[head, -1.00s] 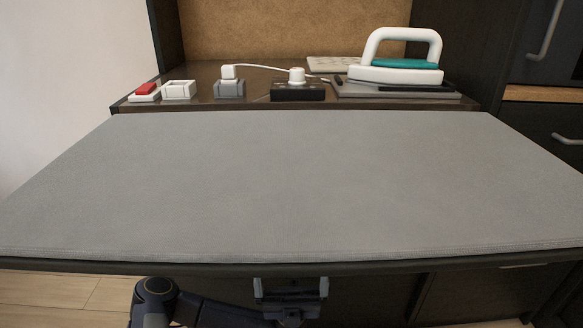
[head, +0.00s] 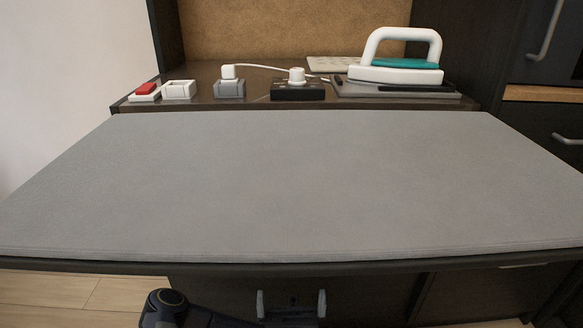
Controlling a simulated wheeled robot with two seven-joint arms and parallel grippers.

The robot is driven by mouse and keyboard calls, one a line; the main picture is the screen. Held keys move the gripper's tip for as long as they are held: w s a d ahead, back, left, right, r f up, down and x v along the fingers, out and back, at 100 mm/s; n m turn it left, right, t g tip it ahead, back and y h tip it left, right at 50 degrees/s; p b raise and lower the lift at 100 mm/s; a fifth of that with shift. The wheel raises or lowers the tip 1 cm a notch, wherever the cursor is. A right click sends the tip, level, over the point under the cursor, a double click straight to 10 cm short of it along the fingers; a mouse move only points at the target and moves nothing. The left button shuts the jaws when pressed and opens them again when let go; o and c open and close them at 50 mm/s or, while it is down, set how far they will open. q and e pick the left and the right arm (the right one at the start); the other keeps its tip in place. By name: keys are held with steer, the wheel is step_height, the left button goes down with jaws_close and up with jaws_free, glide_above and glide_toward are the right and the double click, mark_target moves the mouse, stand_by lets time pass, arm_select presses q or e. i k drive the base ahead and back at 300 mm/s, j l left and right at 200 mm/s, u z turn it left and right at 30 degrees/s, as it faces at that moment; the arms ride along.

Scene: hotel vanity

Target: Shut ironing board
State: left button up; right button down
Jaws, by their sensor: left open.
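The ironing board (head: 300,185) is a wide grey padded surface. It lies flat and extended out from the vanity towards me and fills the middle of the head view. Its dark front edge (head: 300,268) runs across the lower part of the picture. My left gripper (head: 291,304) is below that front edge, near the middle, with its two pale fingers pointing up and apart. It is open, holds nothing, and shows a gap below the board. My right gripper is not in view.
A white and teal iron (head: 398,60) rests on a dark tray at the back right of the vanity top (head: 255,103). A socket with a white plug (head: 297,78), a red switch (head: 146,89) and small boxes stand to its left. Dark cabinets flank the right side.

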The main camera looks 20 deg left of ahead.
mark_target(268, 193)
steer(key=k, duration=1)
